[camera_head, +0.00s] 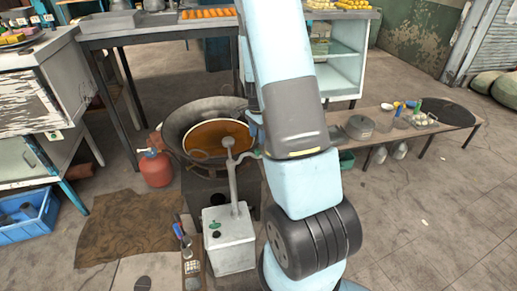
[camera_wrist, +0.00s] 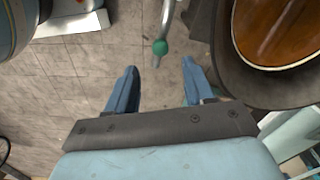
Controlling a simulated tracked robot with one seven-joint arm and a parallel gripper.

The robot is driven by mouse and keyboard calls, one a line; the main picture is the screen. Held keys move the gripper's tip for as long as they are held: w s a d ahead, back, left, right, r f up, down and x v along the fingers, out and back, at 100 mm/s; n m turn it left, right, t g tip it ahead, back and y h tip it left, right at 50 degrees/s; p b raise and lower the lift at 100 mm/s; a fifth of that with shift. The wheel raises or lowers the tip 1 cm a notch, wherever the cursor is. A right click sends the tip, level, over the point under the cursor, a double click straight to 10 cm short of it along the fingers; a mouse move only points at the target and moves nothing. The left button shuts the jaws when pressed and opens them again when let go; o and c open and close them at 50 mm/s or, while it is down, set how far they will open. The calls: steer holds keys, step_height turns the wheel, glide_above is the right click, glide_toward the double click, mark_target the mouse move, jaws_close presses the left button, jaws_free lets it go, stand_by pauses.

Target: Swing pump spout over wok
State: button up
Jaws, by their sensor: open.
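The pump is a pale grey box (camera_head: 230,240) with an upright grey pipe (camera_head: 232,185) in the head view. A short arm near the pipe's top points right and bears a green knob (camera_head: 256,155). In the wrist view the green knob (camera_wrist: 160,47) sits on a bent grey pipe, ahead of my fingers and roughly between them. My gripper (camera_wrist: 162,82) is open and empty, apart from the knob. In the head view my arm mostly hides the gripper. The wok (camera_head: 180,122) holds brown liquid and stands behind the pump; its dark rim (camera_wrist: 228,60) shows right in the wrist view.
A red gas bottle (camera_head: 155,168) stands left of the wok. A low bench (camera_head: 385,135) with pots and bottles is on the right. A metal table (camera_head: 150,30) with orange items is behind. A blue crate (camera_head: 30,222) lies at far left. Right-hand floor is mostly clear.

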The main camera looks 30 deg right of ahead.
mark_target(258, 150)
steer(key=shift+f, duration=3.6)
steer(key=shift+c, duration=0.2)
jaws_close()
